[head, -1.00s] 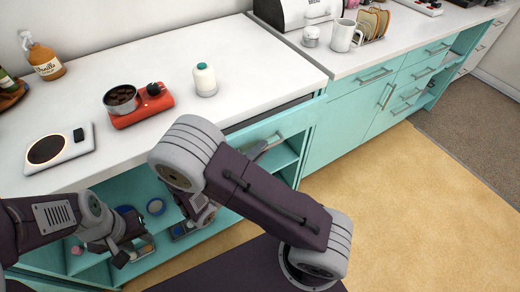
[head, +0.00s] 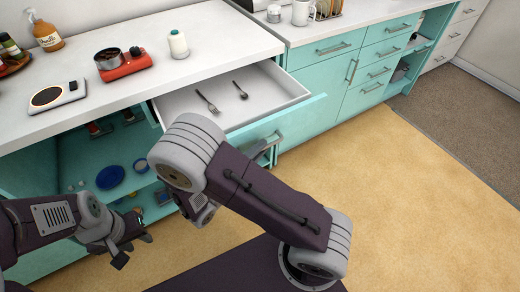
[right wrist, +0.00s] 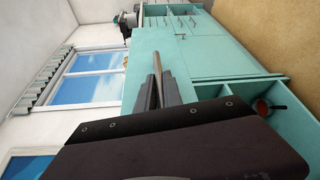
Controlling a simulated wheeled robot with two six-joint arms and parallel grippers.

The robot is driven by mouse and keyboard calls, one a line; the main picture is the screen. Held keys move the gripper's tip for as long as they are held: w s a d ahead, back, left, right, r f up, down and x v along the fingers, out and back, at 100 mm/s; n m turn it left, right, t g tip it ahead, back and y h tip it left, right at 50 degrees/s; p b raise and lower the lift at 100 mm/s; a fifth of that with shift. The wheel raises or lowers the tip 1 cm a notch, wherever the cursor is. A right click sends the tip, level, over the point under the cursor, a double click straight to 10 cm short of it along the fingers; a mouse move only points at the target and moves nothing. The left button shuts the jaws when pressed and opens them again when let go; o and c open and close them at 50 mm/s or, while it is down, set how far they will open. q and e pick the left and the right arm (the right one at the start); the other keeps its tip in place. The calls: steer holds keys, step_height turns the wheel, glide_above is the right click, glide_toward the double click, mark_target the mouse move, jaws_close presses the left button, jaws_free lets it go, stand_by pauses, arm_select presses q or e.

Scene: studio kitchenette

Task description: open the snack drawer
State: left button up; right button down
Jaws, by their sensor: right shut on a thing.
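A teal-fronted drawer under the left counter stands well out, and its white inside (head: 205,92) shows in the head view. A fork (head: 207,102) and a spoon (head: 240,90) lie in it; no snacks show. My right gripper (head: 264,152) is at the drawer's front, partly hidden behind my own arm. In the right wrist view its jaws (right wrist: 160,92) are shut on the drawer's bar handle (right wrist: 157,66). My left gripper (head: 134,250) is open and empty, low in front of the open shelves.
The counter holds a white scale (head: 57,95), a red burner (head: 125,66) with a pot, and a white bottle (head: 178,44). A blue plate (head: 110,177) is on the shelves below. The tan floor (head: 400,190) at the right is clear.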

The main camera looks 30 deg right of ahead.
arm_select(q)
steer(key=shift+s, duration=0.3)
arm_select(e)
steer(key=shift+s, duration=0.3)
steer(key=c, duration=1.5)
jaws_free()
steer(key=shift+a, duration=0.1)
arm_select(q)
steer(key=shift+r+p, duration=0.45)
steer(key=shift+p, duration=0.1)
arm_select(e)
steer(key=v, duration=0.9)
steer(key=shift+f, duration=0.15)
